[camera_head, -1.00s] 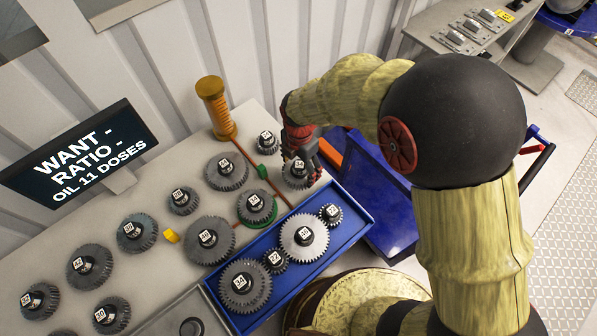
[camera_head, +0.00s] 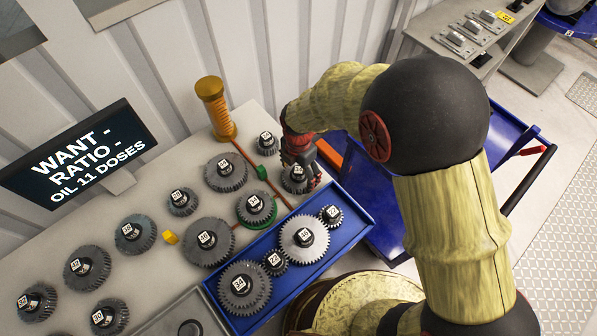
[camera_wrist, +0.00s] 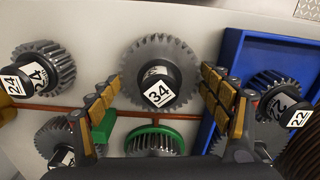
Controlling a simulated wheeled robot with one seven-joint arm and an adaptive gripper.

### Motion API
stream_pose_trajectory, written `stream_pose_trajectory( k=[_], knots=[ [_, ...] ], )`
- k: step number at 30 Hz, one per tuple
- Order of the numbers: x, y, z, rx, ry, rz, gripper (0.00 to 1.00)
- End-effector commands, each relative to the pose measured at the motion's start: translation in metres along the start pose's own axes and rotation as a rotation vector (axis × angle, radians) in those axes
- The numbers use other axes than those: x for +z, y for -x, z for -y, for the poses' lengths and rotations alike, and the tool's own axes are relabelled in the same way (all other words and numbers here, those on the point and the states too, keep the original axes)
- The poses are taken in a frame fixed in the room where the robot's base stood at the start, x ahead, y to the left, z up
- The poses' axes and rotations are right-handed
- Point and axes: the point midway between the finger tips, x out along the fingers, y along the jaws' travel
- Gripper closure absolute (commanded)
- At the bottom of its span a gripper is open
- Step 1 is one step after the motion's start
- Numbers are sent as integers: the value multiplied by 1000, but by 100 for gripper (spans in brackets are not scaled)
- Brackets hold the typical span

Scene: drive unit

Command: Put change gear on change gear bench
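A dark toothed change gear (camera_head: 297,180) with a black hub labelled 34 is at the bench's right edge. In the wrist view this gear (camera_wrist: 158,75) lies between the fingers of my gripper (camera_wrist: 160,95). The pale change gear bench (camera_head: 150,268) carries several more dark gears, including one with a green ring (camera_head: 257,209) beside the gripper.
A blue tray (camera_head: 357,212) with several gears lies along the bench's near edge. An orange ribbed post (camera_head: 216,108) stands at the back. A dark screen (camera_head: 80,160) is at left. A blue cart (camera_head: 385,205) stands right of the bench.

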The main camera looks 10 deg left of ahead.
Motion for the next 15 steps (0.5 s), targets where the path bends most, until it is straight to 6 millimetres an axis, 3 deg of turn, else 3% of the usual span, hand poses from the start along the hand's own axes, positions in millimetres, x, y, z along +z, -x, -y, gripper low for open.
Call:
stream_pose_trajectory(
  k=[6, 15],
  knots=[
    [0, 0, 0, 0, 0, 0, 8],
    [0, 1, 0, 0, 0, 0, 8]
  ],
)
